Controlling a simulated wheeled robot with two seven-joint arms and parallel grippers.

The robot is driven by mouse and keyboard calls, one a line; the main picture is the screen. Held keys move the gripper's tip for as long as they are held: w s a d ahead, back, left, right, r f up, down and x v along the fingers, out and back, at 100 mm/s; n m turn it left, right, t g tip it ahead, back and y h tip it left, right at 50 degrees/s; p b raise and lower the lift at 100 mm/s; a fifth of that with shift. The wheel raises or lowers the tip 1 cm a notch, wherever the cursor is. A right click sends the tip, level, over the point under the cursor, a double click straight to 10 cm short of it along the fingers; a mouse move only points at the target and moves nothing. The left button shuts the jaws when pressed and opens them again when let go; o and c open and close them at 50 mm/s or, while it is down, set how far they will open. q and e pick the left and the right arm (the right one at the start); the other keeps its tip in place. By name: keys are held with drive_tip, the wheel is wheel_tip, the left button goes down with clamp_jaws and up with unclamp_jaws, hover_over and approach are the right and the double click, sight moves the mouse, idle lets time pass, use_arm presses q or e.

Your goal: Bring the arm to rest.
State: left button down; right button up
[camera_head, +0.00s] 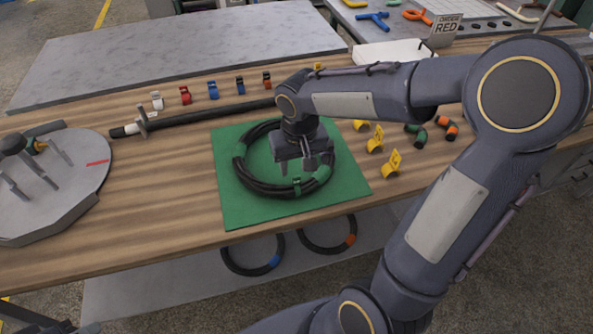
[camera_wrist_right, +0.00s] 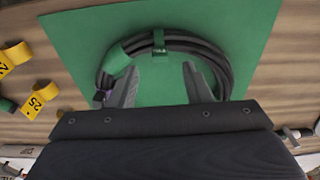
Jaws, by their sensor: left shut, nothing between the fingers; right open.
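My right arm (camera_head: 437,213) comes in from the lower right and bends over the workbench. My right gripper (camera_head: 302,164) points down over a coiled black hose (camera_head: 258,187) with green bands, lying on a green mat (camera_head: 236,211). In the right wrist view the gripper (camera_wrist_right: 162,84) is open, its two fingers apart with green mat showing between them. The hose coil (camera_wrist_right: 182,42) shows beyond and beside the fingertips. I cannot tell whether the fingers touch it. My left gripper is not seen in either view.
A grey plate with pegs (camera_head: 75,197) stands at the left. A straight black hose (camera_head: 207,114) lies behind the mat. Yellow tags (camera_head: 375,140) and small hose ends (camera_head: 447,127) lie right of it. Two coils (camera_head: 252,268) are below the bench edge.

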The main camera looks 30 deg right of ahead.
drive_tip(key=s+a+r+t+y, duration=0.2)
drive_tip(key=s+r, duration=0.1)
drive_tip(key=s, duration=0.5)
drive_tip(key=s+a+r+n+t+y+p, duration=0.1)
drive_tip(key=s+a+r+t+y, duration=0.1)
drive_tip(key=s, duration=0.6)
drive_tip(key=shift+s+r, duration=0.15)
drive_tip(key=shift+r, duration=0.45)
